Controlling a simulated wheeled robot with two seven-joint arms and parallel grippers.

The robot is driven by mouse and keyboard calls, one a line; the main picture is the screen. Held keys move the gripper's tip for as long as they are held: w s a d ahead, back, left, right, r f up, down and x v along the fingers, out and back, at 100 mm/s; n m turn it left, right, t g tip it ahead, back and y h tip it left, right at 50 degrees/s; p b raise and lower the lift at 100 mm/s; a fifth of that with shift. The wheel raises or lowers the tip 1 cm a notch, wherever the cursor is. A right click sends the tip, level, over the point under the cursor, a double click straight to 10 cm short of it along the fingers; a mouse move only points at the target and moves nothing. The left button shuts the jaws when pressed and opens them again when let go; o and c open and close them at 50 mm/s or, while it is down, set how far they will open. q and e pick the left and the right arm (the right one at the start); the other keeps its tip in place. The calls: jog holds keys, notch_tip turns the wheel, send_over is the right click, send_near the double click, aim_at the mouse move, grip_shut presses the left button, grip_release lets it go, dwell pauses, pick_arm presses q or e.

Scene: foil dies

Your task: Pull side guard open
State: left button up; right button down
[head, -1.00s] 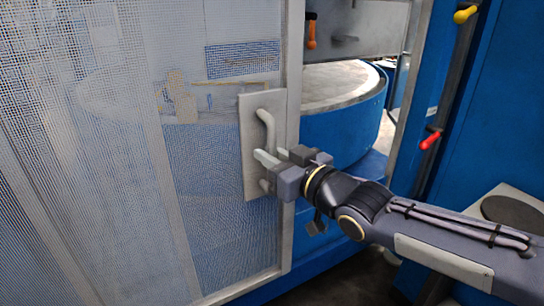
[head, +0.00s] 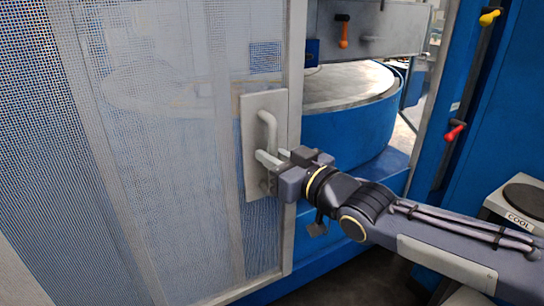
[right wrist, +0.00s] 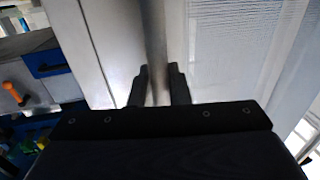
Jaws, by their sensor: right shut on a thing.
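The side guard (head: 190,180) is a perforated mesh panel in a grey frame, filling the left of the head view. Its pale handle (head: 267,128) is an upright bar on a light plate (head: 253,108) near the frame's right edge. My right gripper (head: 272,158) is shut on the lower part of this handle. In the right wrist view the handle bar (right wrist: 155,45) runs down between the two dark fingers (right wrist: 158,88). The opening right of the guard shows a blue round drum with a grey top (head: 345,88). My left gripper is in neither view.
A grey box with an orange lever (head: 344,30) hangs above the drum. A blue post with a yellow knob (head: 489,17) and a red knob (head: 455,131) stands at right. A stand marked COOL (head: 519,222) is at the right edge.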

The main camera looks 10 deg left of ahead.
jog(key=c, duration=1.4)
grip_release()
jog(key=shift+c, duration=0.2)
jog(key=p+v, duration=0.3)
jog(key=v, duration=0.5)
jog(key=shift+w, duration=0.1)
